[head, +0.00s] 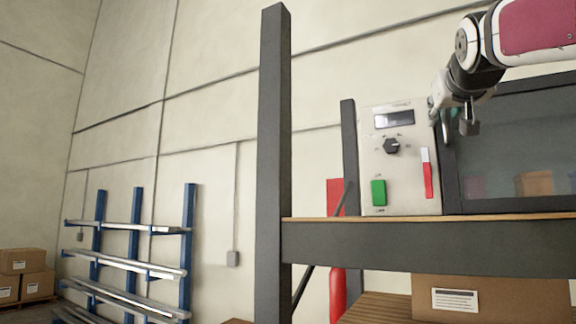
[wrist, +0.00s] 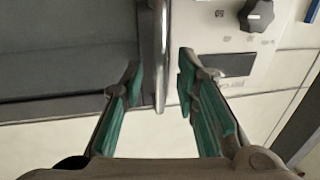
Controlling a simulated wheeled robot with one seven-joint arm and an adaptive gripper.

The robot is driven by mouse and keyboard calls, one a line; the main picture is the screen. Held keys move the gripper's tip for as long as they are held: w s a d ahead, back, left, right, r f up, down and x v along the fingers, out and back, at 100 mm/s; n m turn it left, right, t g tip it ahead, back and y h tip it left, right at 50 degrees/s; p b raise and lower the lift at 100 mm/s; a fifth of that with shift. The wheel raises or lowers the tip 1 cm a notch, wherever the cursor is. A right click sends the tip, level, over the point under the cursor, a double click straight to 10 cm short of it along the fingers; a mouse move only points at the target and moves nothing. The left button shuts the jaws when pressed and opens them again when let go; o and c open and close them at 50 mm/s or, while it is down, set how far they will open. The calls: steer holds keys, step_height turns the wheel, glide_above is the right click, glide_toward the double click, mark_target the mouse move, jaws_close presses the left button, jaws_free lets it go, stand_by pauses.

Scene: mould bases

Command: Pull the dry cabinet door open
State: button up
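The dry cabinet stands on a shelf, with a dark-framed glass door (head: 500,160) at the right of its pale control panel (head: 400,172). The door looks shut. In the wrist view, the dark door (wrist: 65,50) is on the left and a vertical metal handle bar (wrist: 160,50) runs along its edge. My gripper (head: 458,126) is in front of the door's panel-side edge in the head view. In the wrist view my gripper (wrist: 160,78) is open, with green-padded fingers on either side of the bar and visible gaps to it. The handle is not clear in the head view.
The panel carries a black knob (head: 391,146), a green switch (head: 378,192) and a red-and-white lever (head: 427,174). A grey post (head: 273,160) rises at the shelf's left end. A cardboard box (head: 520,298) sits below the shelf. A blue rack (head: 135,232) stands far left.

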steer(key=shift+w+d, duration=0.3)
steer(key=shift+w, duration=0.35)
steer(key=shift+c, duration=0.5)
jaws_close()
